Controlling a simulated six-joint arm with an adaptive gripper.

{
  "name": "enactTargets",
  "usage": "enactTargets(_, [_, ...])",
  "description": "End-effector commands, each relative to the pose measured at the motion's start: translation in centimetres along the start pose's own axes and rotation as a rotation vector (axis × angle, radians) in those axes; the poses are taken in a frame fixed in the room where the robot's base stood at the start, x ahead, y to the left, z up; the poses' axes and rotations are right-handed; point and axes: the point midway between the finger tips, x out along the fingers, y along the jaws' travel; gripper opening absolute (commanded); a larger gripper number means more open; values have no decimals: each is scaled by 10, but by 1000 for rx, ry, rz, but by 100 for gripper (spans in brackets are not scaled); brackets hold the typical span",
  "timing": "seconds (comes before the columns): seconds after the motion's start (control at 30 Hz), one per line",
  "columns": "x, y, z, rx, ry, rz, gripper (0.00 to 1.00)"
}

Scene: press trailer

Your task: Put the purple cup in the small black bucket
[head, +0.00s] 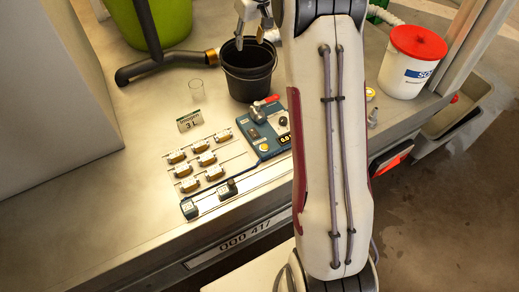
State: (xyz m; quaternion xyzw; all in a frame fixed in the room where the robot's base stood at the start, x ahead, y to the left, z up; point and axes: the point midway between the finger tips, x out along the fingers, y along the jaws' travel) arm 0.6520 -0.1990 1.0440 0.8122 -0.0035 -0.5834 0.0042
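The small black bucket (248,86) stands upright on the metal table in the upper middle of the head view. My gripper (251,39) is over the bucket's far rim, at the top of the picture. Its two fingertips are apart, and I see nothing held between them. I cannot make out a purple cup anywhere in this view. The deep inside of the bucket is dark, and my arm hides part of the table to its right.
A black pipe (150,68) and green container (160,20) are behind. A blue device (264,128) and several small blocks are in front. A red-lidded white tub (408,72) stands right.

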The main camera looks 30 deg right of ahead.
Motion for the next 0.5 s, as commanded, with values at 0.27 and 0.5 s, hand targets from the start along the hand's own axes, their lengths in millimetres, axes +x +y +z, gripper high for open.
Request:
enactTargets(0.27, [-59,-41,23,-4,22,5,39])
enactTargets(0.5, [-102,-72,52,-4,38,8,39])
